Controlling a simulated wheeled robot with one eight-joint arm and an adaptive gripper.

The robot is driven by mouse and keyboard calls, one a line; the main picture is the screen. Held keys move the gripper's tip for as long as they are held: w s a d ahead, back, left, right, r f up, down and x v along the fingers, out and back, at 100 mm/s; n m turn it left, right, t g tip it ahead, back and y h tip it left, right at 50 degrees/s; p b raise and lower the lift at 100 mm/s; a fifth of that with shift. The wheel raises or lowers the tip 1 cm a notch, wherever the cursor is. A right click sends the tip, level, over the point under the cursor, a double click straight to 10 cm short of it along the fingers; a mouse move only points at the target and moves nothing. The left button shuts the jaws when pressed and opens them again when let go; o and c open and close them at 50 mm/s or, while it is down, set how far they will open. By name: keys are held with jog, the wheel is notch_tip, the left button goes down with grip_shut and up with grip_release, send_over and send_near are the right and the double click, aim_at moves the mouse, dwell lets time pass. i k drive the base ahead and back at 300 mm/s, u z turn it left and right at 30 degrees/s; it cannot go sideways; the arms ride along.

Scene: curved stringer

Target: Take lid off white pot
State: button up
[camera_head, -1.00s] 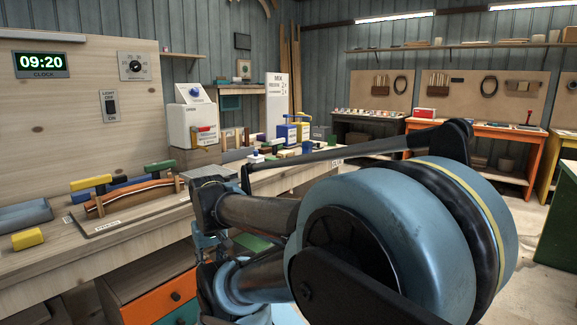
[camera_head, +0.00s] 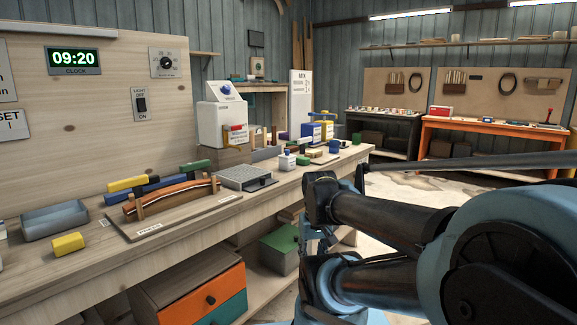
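A small white pot (camera_head: 287,161) with a label and a darker top stands on the workbench, right of the grey metal block. It is small in view, and its lid (camera_head: 287,151) appears to be on it. My arm fills the right and lower right of the head view, and its near links lie in front of the bench's front edge. I cannot pick out my gripper's fingers. No part of my arm visibly touches the pot.
On the workbench (camera_head: 75,270) are a curved wooden piece on a board (camera_head: 185,222), a grey tray (camera_head: 55,220), a yellow block (camera_head: 68,244), a grey block (camera_head: 245,177) and a white box with a blue knob (camera_head: 222,125). Open floor lies beyond, before an orange table (camera_head: 480,130).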

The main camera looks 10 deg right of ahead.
aim_at(287, 155)
jog(key=k, duration=0.5)
jog(key=z, duration=0.4)
jog(key=i, duration=1.4)
jog(key=u, duration=0.05)
